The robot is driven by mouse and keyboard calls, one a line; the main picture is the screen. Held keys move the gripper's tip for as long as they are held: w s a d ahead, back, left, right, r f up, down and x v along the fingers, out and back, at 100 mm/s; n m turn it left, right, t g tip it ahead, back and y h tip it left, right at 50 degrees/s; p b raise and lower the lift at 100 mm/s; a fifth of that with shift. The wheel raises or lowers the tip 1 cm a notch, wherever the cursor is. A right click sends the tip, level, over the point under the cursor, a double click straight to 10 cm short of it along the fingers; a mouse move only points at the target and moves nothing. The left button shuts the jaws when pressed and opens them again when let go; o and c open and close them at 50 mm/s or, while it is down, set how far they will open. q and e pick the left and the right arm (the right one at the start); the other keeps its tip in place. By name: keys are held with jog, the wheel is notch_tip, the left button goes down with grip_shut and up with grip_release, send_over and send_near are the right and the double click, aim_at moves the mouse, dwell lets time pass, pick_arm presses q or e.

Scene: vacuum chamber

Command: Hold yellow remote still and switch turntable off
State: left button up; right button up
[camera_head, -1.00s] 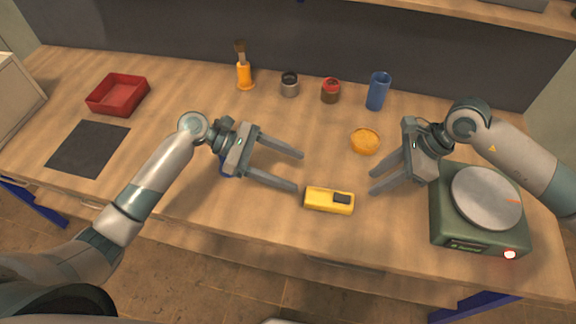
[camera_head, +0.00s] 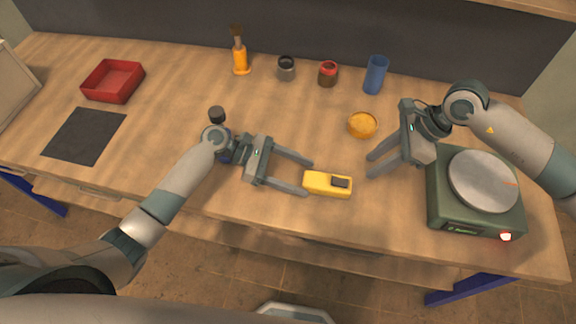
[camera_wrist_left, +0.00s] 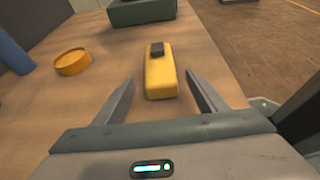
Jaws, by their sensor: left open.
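The yellow remote (camera_head: 318,184) lies flat near the table's front edge, its dark button patch at the right end. In the left wrist view the yellow remote (camera_wrist_left: 161,78) lies ahead, between the lines of the two fingers. My left gripper (camera_head: 309,178) is open, with its fingertips at the remote's left end; I cannot tell whether they touch it. My right gripper (camera_head: 370,164) is open and empty, up and to the right of the remote. The green turntable (camera_head: 437,204) stands at the right with a grey round platter (camera_head: 483,181) and a lit red button (camera_head: 505,236) at its front right corner.
An orange dish (camera_head: 362,124) sits behind the remote. A blue cup (camera_head: 376,75), a red-topped jar (camera_head: 328,74), a grey jar (camera_head: 286,69) and an orange-handled brush (camera_head: 240,58) stand at the back. A red tray (camera_head: 113,82) and dark mat (camera_head: 84,136) lie left.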

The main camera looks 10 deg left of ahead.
aim_at(310, 178)
pick_arm(q)
jog(key=shift+x, duration=1.75)
jog(key=c, duration=1.3)
pick_arm(e)
grip_shut()
pick_arm(q)
jog(key=shift+r, duration=0.1)
pick_arm(e)
jog(key=a+r+m+h, duration=0.4)
jog(key=a+r+m, duration=0.2)
jog(key=m, duration=1.2)
jog(key=shift+r, duration=0.35)
